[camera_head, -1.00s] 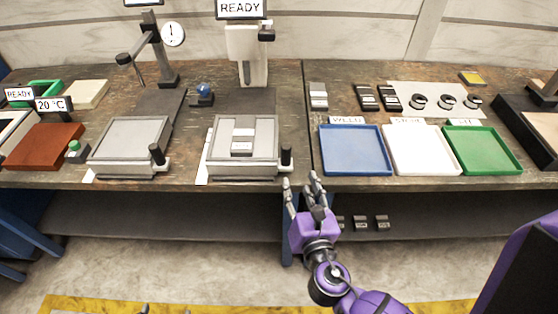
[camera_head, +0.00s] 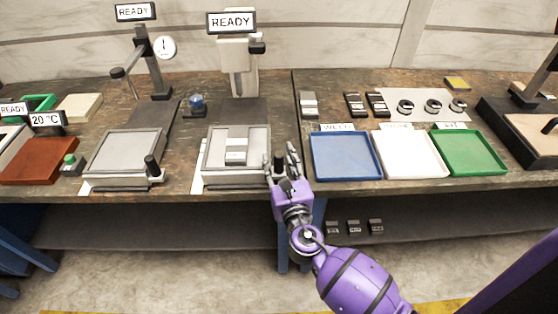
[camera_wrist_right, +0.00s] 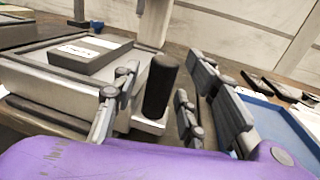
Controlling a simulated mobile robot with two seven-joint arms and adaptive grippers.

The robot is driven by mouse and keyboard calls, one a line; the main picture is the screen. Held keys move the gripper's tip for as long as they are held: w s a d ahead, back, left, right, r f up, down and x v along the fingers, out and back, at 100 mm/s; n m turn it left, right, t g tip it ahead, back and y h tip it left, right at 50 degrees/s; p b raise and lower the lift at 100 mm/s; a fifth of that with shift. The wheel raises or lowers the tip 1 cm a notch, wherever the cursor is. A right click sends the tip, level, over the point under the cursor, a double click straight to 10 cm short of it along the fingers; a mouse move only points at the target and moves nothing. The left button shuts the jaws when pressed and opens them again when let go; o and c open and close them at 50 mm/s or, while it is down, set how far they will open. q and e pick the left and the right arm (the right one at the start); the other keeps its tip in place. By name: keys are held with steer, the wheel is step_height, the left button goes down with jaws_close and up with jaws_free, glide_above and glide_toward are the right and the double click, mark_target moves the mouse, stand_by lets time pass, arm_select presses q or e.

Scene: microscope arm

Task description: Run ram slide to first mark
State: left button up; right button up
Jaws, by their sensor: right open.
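The middle slide station has a light grey slide plate (camera_head: 212,172) bearing a grey block with a pale label (camera_head: 236,150), which also shows in the wrist view (camera_wrist_right: 90,52). A black upright knob (camera_wrist_right: 159,85) stands at the slide's front right corner. My right gripper (camera_head: 281,158) is open at this corner, and in the wrist view its fingers (camera_wrist_right: 155,105) stand on either side of the knob without visibly closing on it. No scale mark can be made out. My left gripper is not in view.
A similar slide (camera_head: 125,155) with its own black knob (camera_head: 152,165) stands to the left, under a dial gauge (camera_head: 164,47). Blue (camera_head: 345,157), white (camera_head: 410,155) and green (camera_head: 469,152) trays lie right of my gripper. The blue tray's edge is close by.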

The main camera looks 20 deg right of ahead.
jaws_close()
stand_by(0.3)
